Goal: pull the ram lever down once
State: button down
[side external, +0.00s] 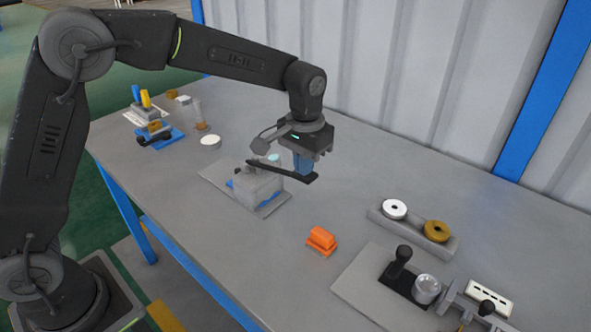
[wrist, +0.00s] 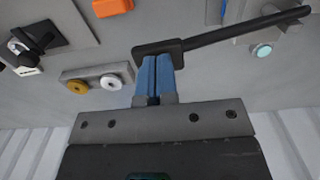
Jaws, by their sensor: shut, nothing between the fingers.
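The ram lever (side external: 283,172) is a dark bar reaching out from a grey block-shaped press (side external: 258,190) on a flat plate, and it ends in a broad pad. It looks nearly level, dipping slightly toward the pad. In the wrist view the lever (wrist: 235,30) runs from the upper right to its pad (wrist: 172,47). My gripper (side external: 304,170) has blue fingers, pressed together and empty, pointing down at the pad end. In the wrist view my gripper's fingertips (wrist: 153,58) overlap the pad. I cannot tell whether they touch it.
An orange block (side external: 321,239) lies in front of the press. A grey holder (side external: 413,232) with a white and a brass ring stands to the right. A plate with a black handle (side external: 402,262) is at front right. Small fixtures (side external: 153,123) stand at back left. Table between is clear.

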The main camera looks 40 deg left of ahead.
notch_tip(320, 180, down, 7)
dwell(1.8)
dwell(0.5)
jog(key=shift+r, duration=6.6)
